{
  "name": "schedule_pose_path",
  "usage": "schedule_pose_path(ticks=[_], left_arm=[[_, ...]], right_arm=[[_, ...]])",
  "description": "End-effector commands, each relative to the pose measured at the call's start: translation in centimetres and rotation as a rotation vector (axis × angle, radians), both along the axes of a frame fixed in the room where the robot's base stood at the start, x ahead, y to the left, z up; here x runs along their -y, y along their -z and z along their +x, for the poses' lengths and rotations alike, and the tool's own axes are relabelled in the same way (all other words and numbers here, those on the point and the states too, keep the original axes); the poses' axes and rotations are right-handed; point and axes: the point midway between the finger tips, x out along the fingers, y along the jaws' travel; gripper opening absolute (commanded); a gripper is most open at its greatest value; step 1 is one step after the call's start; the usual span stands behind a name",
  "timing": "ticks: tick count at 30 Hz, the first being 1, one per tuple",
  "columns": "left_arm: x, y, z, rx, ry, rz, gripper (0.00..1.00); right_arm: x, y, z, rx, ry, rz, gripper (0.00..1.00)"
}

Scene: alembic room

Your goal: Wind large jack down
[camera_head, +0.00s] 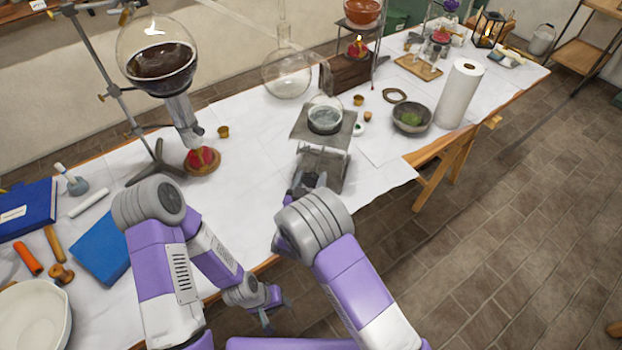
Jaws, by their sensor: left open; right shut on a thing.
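The large jack (322,165) is a grey metal lab jack with a square top plate, standing on the white-covered table near its front edge. Its plate is raised well above its base. My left gripper (268,312) is open and empty, low in front of the table edge and apart from the jack.
A grey bowl (411,117) and a paper roll (461,94) stand right of the jack. Blue books (100,248) lie at left.

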Motion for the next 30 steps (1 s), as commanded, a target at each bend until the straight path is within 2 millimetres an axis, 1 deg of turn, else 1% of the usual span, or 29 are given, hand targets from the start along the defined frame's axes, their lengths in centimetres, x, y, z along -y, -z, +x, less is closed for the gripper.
schedule_pose_path(ticks=[30], left_arm=[[0.0, -2.8, 0.0, 0.0, 0.0, 0.0, 0.43]], right_arm=[[-0.3, 0.4, 0.0, -0.272, -0.001, -0.929, 0.3]])
